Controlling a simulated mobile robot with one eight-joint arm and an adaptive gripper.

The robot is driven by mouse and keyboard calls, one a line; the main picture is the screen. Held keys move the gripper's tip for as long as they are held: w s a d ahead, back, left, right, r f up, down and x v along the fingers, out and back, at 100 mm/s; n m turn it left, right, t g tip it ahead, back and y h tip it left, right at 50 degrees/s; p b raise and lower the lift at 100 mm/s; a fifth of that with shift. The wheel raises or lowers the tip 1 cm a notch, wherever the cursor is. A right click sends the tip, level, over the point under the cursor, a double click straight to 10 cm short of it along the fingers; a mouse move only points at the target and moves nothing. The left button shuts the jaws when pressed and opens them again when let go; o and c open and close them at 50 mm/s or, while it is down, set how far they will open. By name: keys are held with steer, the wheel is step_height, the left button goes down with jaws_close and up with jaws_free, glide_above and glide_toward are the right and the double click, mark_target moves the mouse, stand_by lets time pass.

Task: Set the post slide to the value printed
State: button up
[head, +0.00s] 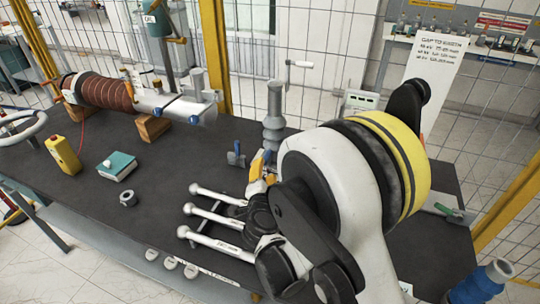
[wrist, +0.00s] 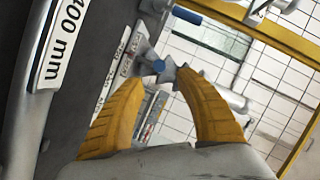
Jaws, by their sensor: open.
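A grey ribbed post (head: 273,112) stands upright on the dark table, behind my gripper (head: 262,160). A blue-handled clamp (head: 236,155) is just left of my fingers. In the wrist view, my gripper (wrist: 161,78) has its two yellow fingers apart. A printed white sign (head: 428,75) headed "GAP TO EARTH" lists kV values with mm ranges, too small to read surely. My arm hides much of the table's right side; I cannot single out the slide.
Three ball-ended rods (head: 212,216) lie left of my gripper; one label (wrist: 66,38) ending "00 mm" is close in the wrist view. Mesh fencing stands behind.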

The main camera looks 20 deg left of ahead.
mark_target(266, 162)
steer(key=b+x, duration=0.2)
steer(key=x, duration=0.6)
steer(key=shift+w, duration=0.15)
jaws_close()
